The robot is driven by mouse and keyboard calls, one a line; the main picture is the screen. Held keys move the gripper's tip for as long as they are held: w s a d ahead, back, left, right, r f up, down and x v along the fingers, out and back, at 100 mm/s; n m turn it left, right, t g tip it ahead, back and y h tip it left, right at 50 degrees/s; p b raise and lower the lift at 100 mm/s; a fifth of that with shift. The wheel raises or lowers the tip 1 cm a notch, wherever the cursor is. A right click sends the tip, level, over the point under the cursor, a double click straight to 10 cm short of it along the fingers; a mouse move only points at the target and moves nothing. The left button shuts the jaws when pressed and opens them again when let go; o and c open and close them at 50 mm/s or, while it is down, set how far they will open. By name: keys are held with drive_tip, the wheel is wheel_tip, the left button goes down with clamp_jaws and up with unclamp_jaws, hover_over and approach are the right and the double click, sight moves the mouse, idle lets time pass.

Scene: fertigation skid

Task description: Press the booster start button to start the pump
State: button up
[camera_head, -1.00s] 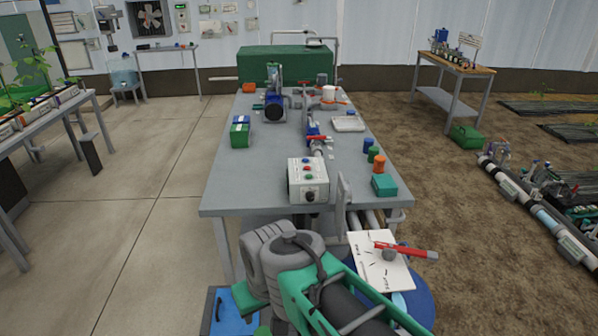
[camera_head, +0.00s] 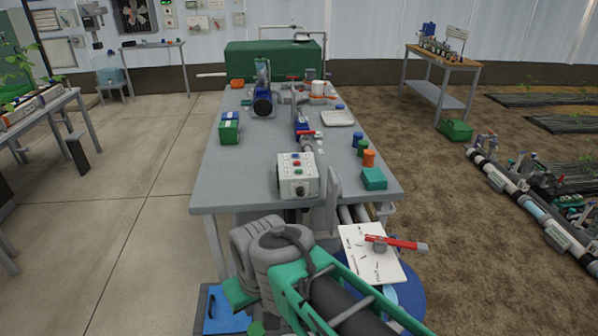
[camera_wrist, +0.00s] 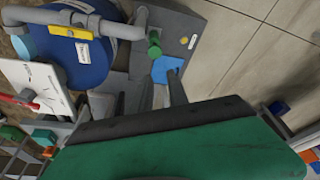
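A white control box (camera_head: 297,178) stands at the front edge of the grey workbench (camera_head: 240,185). Its sloped top carries small coloured buttons, among them a red one (camera_head: 297,163), and a dark round knob (camera_head: 299,190) sits on its front face. The labels are too small to read, so I cannot tell which button is booster start. My grey and green arm is folded at the bottom of the head view, apart from the box. In the wrist view a broad green part with a dark edge, mine, fills the bottom.
A blue barrel (camera_wrist: 75,45) with grey pipe stands below the bench's front right. Orange and green cylinders (camera_head: 368,158) and a teal box (camera_head: 374,179) stand right of the control box. Open floor lies left.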

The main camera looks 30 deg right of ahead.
clamp_jaws()
idle(1.1)
